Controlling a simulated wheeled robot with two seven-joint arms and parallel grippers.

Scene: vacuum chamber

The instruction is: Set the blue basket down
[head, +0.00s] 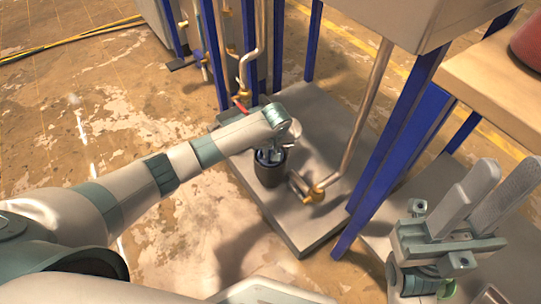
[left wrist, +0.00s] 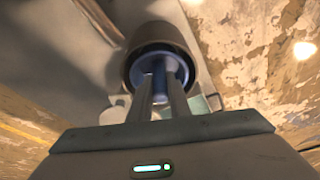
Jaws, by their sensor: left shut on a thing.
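The blue basket (left wrist: 160,62) shows in the left wrist view as a blue piece inside a dark, round, cup-like container (left wrist: 143,36). My left gripper (left wrist: 161,84) is shut on it, fingers reaching down into the container's mouth. In the head view, the blue piece is mostly hidden by my left gripper (head: 269,154), and the dark container (head: 270,176) is upright over the grey platform (head: 296,226). I cannot tell whether the container's bottom touches the platform. My right gripper (head: 508,176) is at the right with its two pale fingers apart and nothing between them.
Blue posts (head: 390,150) and a metal pipe (head: 364,105) with a brass fitting rise just right of the container. More pipes and posts stand behind it. A wooden-topped surface (head: 498,80) is at the upper right. Worn floor (head: 165,240) is clear at the front left.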

